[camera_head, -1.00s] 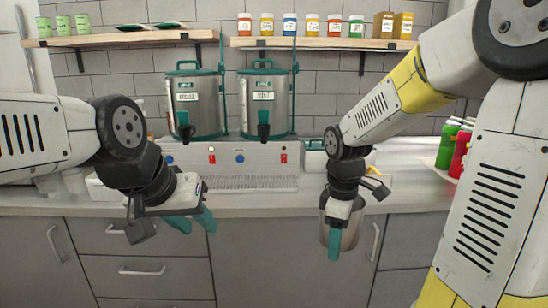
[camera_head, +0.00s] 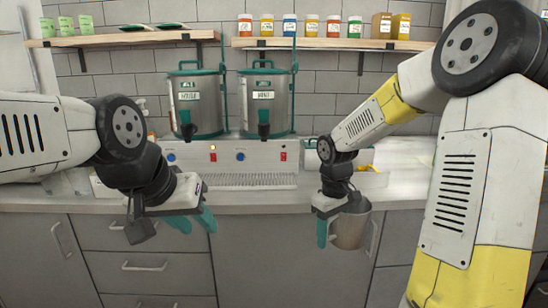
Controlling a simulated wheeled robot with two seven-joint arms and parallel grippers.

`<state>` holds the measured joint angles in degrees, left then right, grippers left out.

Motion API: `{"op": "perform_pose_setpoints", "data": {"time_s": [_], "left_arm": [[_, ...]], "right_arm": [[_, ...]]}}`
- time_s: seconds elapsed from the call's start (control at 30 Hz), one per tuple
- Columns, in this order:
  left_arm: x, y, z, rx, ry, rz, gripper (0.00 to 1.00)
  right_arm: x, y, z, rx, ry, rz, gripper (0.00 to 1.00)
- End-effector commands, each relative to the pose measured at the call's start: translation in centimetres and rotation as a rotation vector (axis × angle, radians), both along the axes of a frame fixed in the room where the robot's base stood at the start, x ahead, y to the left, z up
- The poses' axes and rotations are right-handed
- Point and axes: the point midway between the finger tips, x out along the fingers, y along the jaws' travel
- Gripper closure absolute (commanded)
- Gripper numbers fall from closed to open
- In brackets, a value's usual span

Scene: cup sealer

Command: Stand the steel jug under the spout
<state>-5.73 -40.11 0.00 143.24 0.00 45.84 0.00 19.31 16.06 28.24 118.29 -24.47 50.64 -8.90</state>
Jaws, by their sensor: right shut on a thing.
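The steel jug (camera_head: 349,229) hangs in front of the cabinet, just past the counter's front edge. My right gripper (camera_head: 326,224) is shut on it at its left side. The jug looks roughly upright. Each has a black spout, the left spout (camera_head: 187,130) and the right spout (camera_head: 264,130), above a ribbed drip tray (camera_head: 240,181). My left gripper (camera_head: 190,222) is empty with its teal fingers apart, in front of the counter's left part.
A panel (camera_head: 225,155) with blue knobs and red switches runs below the urns. A shelf with several jars (camera_head: 312,25) hangs above; another shelf (camera_head: 115,37) holds green cups. The counter's front strip (camera_head: 260,200) is clear.

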Motion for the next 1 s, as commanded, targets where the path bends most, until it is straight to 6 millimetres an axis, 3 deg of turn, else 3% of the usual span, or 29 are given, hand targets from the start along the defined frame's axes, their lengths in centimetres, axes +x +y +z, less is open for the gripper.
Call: {"op": "perform_pose_setpoints", "data": {"time_s": [0.2,0.43,0.53,0.73,1.0], "left_arm": [[0.0,0.0,0.0,0.000,0.000,0.000,0.64],[0.0,0.0,0.0,0.000,0.000,0.000,0.64],[0.0,0.0,0.0,0.000,0.000,0.000,0.64],[0.0,0.0,0.0,0.000,0.000,0.000,0.64],[0.0,0.0,0.0,0.000,0.000,0.000,0.64]], "right_arm": [[4.2,-0.1,-3.7,-0.002,0.001,-0.340,1.00],[6.3,-0.2,-5.9,-0.007,-0.005,-0.542,1.00],[5.8,-0.3,-7.3,-0.012,-0.005,-0.573,1.00],[2.7,-0.3,-11.2,-0.013,-0.007,-0.577,1.00],[2.0,-0.2,-12.0,-0.006,-0.012,-0.577,1.00]]}}
